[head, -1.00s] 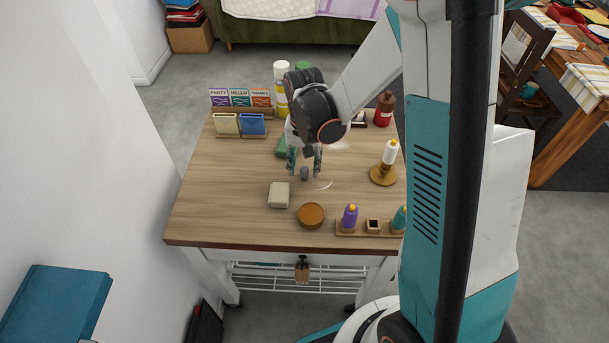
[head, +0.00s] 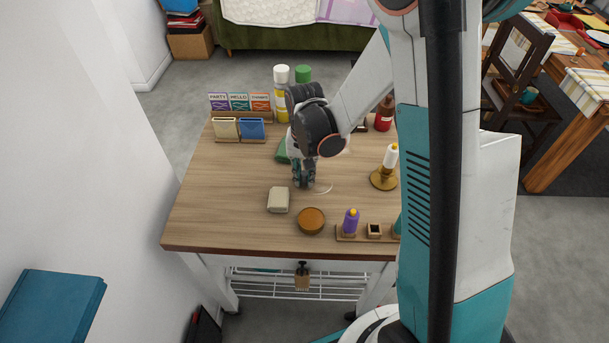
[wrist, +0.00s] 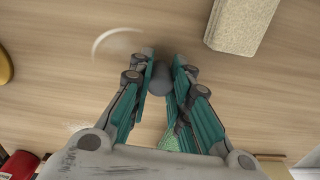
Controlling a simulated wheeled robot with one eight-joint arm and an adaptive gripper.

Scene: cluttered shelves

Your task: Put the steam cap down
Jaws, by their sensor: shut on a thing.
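The steam cap (wrist: 160,80) is a small, rounded dark grey piece between my fingertips in the wrist view. My gripper (head: 304,182) points down at the middle of the wooden table (head: 215,205) and is shut on the cap, right at table height. In the wrist view my gripper (wrist: 162,70) has a teal-lined finger on each side of the cap. In the head view the fingers hide most of the cap. I cannot tell whether it touches the tabletop.
A cream block (head: 278,200) and a round brown piece (head: 311,220) lie in front of my gripper. A candle in a brass holder (head: 383,180) stands to the right. Card racks (head: 240,128) and bottles (head: 281,90) stand behind. The table's left side is clear.

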